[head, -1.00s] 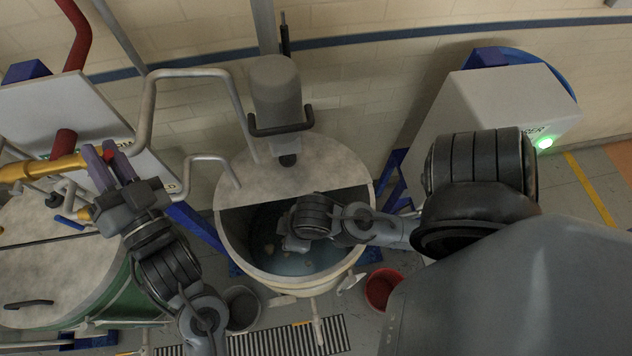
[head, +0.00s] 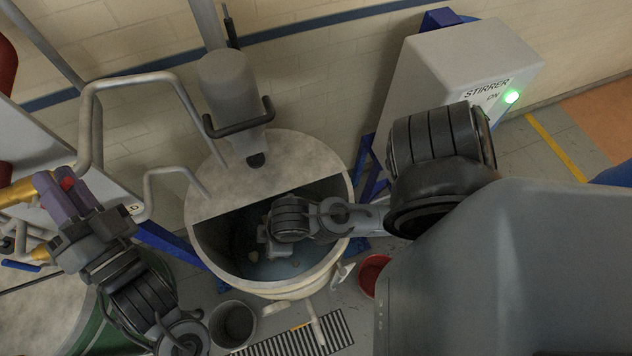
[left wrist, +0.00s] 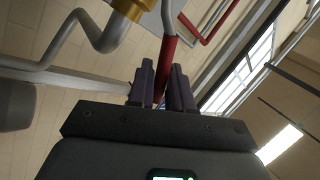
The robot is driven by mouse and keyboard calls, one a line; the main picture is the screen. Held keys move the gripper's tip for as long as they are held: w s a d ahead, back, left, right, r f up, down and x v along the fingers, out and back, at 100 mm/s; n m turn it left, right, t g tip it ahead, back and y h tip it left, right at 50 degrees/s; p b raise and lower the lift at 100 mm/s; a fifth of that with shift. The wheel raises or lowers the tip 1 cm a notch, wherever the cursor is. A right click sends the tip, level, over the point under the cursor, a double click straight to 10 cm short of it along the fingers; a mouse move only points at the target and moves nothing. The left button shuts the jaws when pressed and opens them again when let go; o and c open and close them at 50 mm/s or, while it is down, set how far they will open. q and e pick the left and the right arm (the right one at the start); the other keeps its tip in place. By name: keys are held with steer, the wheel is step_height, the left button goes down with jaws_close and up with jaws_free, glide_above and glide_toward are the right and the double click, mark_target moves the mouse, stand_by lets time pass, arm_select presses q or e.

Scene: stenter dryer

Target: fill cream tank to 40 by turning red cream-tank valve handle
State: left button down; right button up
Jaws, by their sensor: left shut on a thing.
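My left gripper (head: 68,188) is at the yellow valve pipe (head: 22,190) on the left. Its purple fingers are shut on the red valve handle (head: 67,183); only a small red bit shows there. In the left wrist view the red handle (left wrist: 167,58) runs up from between the fingers (left wrist: 162,85), below a brass fitting (left wrist: 132,8). The cream-coloured tank (head: 270,168) stands in the middle, half covered, with bluish liquid (head: 285,268) and pale lumps inside. No fill reading is legible. My right arm reaches over its opening; its gripper fingers are hidden.
A green tank (head: 98,335) is at the lower left. Bent grey pipes (head: 140,80) run between the valve and middle tank. A white stirrer box (head: 440,65) with a green light stands at right. A grey bucket (head: 232,325) and red bucket (head: 371,272) are on the floor.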

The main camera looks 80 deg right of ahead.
arm_select(q)
steer(key=shift+w+f, duration=0.1)
steer(key=shift+f, duration=0.1)
steer(key=m+g+h+b, duration=0.1)
steer(key=m, duration=0.1)
steer(key=f+m+g+h+b, duration=0.1)
steer(key=m+b, duration=0.1)
steer(key=f+m+g+h+b, duration=0.1)
steer(key=m+b, duration=0.1)
steer(key=shift+s+d+f+m+h, duration=0.2)
steer(key=shift+s+f+m+h, duration=0.1)
steer(key=shift+s+m, duration=0.1)
stand_by(0.4)
steer(key=shift+r, duration=0.2)
stand_by(5.2)
steer(key=shift+s, duration=0.1)
stand_by(0.9)
